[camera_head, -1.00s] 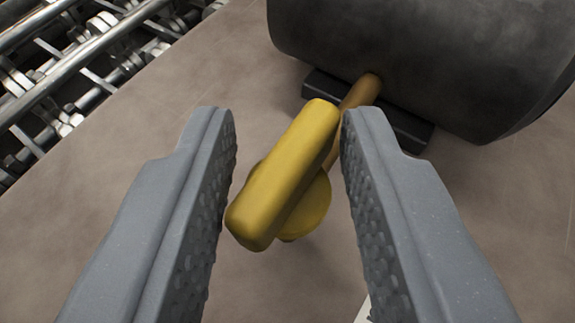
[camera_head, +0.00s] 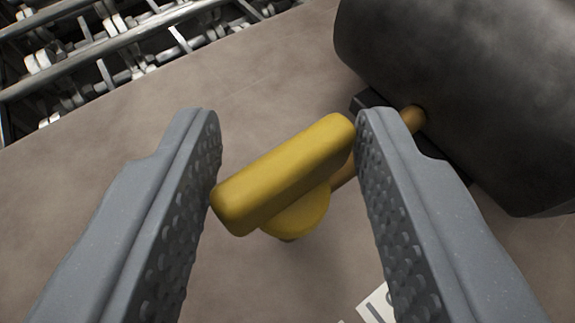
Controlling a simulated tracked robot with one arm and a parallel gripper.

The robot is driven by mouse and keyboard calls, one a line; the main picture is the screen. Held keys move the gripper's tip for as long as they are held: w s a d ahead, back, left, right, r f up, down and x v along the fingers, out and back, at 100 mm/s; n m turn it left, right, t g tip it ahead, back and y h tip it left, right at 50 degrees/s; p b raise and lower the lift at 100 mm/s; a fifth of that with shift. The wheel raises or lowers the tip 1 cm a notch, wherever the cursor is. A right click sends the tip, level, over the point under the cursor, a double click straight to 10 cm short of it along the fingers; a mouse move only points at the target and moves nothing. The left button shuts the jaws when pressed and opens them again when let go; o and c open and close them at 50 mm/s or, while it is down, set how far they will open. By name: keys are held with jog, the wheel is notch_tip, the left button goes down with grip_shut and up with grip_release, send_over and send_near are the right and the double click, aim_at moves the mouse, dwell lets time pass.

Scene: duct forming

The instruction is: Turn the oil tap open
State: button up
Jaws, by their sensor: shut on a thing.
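The oil tap has a yellow bar-shaped handle (camera_head: 285,172) above a rounded yellow body (camera_head: 300,215). A brownish pipe (camera_head: 412,119) joins it to a dark drum-like tank at the upper right. The handle lies slanted, rising to the right, roughly along the line of the pipe. My gripper (camera_head: 287,130) has its two grey, studded fingers on either side of the handle. The left finger meets its lower left end and the right finger its upper right end, so it is shut on the handle. Part of the pipe is hidden behind the right finger.
The dark tank (camera_head: 465,85) fills the upper right, on a black support (camera_head: 368,101). Metal rails and rollers (camera_head: 120,60) run across the upper left. A white printed label (camera_head: 378,303) shows at the bottom. Brown surface (camera_head: 110,160) is bare at left.

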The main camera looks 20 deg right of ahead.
jog(key=shift+o, duration=0.3)
jog(key=shift+n+y+b, duration=0.4)
jog(key=shift+n+y, duration=0.2)
jog(key=shift+s+d+n+t+y, duration=0.1)
jog(key=shift+d+n+t+y, duration=0.15)
jog(key=shift+n+t+y, duration=0.2)
jog(key=shift+r+n+t+y+p, duration=0.1)
jog(key=shift+n+t+y+p, duration=0.15)
jog(key=shift+n+y+p, duration=0.85)
dwell(0.6)
jog(key=shift+n+y, duration=0.35)
jog(key=shift+y, duration=0.3)
jog(key=shift+n+y+p, duration=0.8)
jog(key=shift+n+y, duration=0.2)
jog(key=shift+y, duration=0.1)
jog(key=shift+y, duration=0.3)
jog(key=o, duration=1)
